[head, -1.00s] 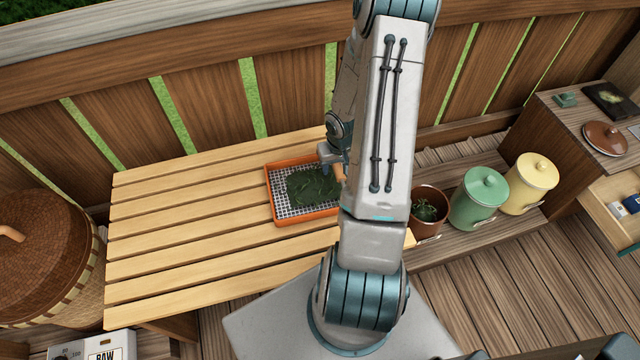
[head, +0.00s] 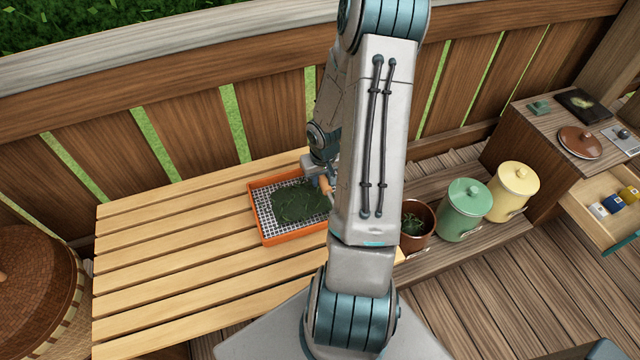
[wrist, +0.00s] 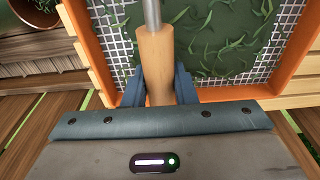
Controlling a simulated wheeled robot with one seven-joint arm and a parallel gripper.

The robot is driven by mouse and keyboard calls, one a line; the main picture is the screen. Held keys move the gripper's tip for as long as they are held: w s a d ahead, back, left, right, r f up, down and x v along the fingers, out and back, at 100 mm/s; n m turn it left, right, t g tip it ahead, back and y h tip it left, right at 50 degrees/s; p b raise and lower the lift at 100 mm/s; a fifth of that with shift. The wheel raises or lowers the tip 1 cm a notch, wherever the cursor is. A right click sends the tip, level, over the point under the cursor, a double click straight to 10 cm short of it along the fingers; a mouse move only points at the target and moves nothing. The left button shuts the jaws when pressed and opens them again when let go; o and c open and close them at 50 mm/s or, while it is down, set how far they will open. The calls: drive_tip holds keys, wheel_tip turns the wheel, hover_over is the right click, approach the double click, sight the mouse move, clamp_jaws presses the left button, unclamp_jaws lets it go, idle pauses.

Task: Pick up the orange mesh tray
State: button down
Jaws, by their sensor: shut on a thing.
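The orange mesh tray (head: 262,228) is at the right end of the slatted bench, with dark green leaves (head: 298,203) spread on its mesh. Its orange rim (wrist: 285,55) also shows in the wrist view. My gripper (wrist: 158,88) is shut on a wooden handle (wrist: 155,50) with a metal shaft, which reaches over the mesh. I cannot tell whether this handle belongs to the tray or to a separate tool. In the head view, my gripper (head: 322,178) is at the tray's right side, and my arm hides its right edge. The tray appears to rest on the bench.
The bench (head: 170,260) is clear left of the tray. A brown pot (head: 417,228), a green canister (head: 464,212) and a cream canister (head: 513,192) stand to the right. A wooden fence (head: 190,130) runs behind. A lidded basket (head: 35,290) stands at left.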

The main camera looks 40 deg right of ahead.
drive_tip(key=w+d+r+p, duration=0.1)
drive_tip(key=w+d+r, duration=0.3)
drive_tip(key=d+r, duration=0.5)
drive_tip(key=w+a+f+n, duration=0.1)
drive_tip(key=a, duration=1.3)
drive_tip(key=w+a+f+n, duration=0.1)
drive_tip(key=w+a+n, duration=0.1)
drive_tip(key=a, duration=1.3)
drive_tip(key=shift+a+p, duration=0.3)
drive_tip(key=shift+p, duration=0.05)
